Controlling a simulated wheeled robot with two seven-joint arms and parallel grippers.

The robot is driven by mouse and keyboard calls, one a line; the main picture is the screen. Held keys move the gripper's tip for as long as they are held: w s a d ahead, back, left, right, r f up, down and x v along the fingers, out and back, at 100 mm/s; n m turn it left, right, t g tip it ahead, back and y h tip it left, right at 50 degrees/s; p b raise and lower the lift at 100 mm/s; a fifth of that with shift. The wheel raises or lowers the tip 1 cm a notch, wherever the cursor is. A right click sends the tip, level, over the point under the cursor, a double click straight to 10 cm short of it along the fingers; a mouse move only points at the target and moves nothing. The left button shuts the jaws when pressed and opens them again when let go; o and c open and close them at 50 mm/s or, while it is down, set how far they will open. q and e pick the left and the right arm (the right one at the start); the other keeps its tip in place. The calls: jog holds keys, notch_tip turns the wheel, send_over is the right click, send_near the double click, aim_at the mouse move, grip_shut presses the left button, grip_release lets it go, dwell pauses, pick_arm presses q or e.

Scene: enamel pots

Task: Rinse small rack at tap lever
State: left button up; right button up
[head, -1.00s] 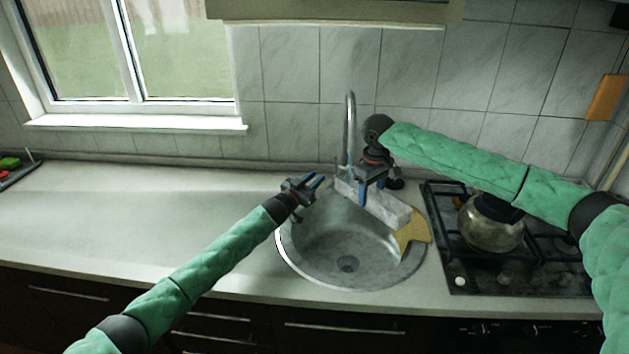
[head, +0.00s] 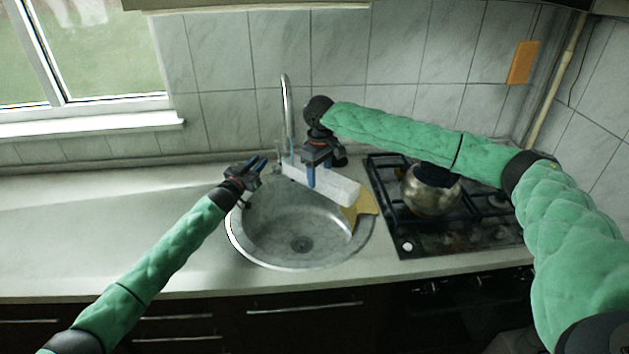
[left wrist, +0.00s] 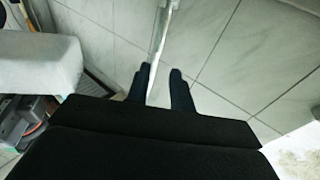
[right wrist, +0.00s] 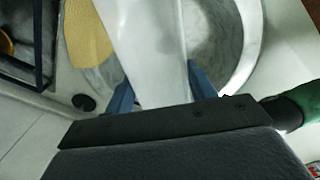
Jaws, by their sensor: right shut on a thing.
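The small rack (head: 335,186) is a long white piece above the back right of the round sink, and it fills the middle of the right wrist view (right wrist: 150,50). My right gripper (head: 311,181) is shut on it, one blue finger on each side. The tap (head: 288,108) is a tall curved metal pipe behind the sink; I cannot make out its lever clearly. My left gripper (head: 262,164) is open and empty at the sink's back left rim, left of the tap. In the left wrist view the pipe (left wrist: 164,40) shows beyond the parted fingertips.
The metal sink (head: 270,245) lies below both grippers. A yellow board (head: 366,202) lies at its right rim. The stove (head: 385,175) with a kettle (head: 432,197) is to the right. The counter (head: 90,230) on the left is clear.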

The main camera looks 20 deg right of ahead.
pick_arm(q)
jog(key=c, duration=0.4)
jog(key=shift+w+d+r, duration=0.1)
jog(key=shift+r, duration=0.05)
jog(key=m+g+y, duration=0.3)
jog(key=m+y, duration=0.7)
jog(key=m, duration=0.3)
send_near(278, 152)
jog(key=shift+x, duration=2.85)
